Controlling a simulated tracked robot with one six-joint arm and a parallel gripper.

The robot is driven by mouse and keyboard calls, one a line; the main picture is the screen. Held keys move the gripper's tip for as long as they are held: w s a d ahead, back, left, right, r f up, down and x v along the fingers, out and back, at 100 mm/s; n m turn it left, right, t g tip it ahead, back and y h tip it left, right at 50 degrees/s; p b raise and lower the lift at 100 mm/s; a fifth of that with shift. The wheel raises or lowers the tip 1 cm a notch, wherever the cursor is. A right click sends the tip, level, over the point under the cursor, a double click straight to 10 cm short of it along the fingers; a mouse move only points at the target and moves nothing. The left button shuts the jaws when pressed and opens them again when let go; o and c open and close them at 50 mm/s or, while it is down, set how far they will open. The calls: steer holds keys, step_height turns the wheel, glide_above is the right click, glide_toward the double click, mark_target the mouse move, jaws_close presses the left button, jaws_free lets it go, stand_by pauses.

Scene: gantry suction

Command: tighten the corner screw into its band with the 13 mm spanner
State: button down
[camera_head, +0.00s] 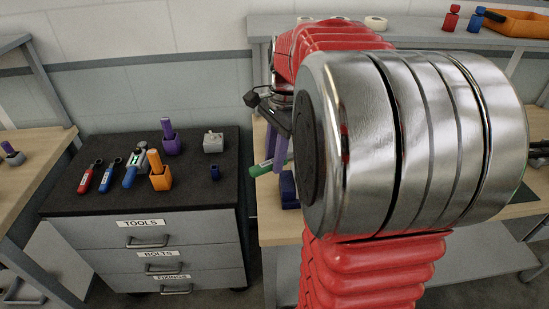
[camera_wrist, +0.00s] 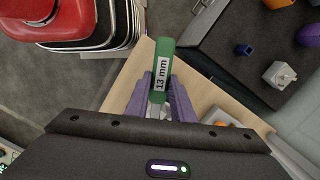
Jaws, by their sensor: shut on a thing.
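The 13 mm spanner (camera_wrist: 162,68) has a green handle with a white "13 mm" label. My gripper (camera_wrist: 158,100) has purple fingers and is shut on this spanner. In the head view the spanner's green handle end (camera_head: 262,168) sticks out to the left of my gripper (camera_head: 283,160), over the edge of the light wood bench (camera_head: 272,222). The spanner's jaw end is hidden behind the fingers in the wrist view. My large silver and red arm covers much of the bench in the head view. I cannot make out the corner screw or its band in either view.
A drawer cabinet (camera_head: 60,203) at left carries a red-handled tool (camera_head: 85,181), blue-handled tools, an orange holder (camera_head: 160,180), a purple holder (camera_head: 171,144), a grey block (camera_head: 213,142) and a small blue cup (camera_head: 214,172). An orange bin (camera_head: 520,24) stands back right.

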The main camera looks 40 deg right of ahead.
steer(key=shift+r, duration=1.9)
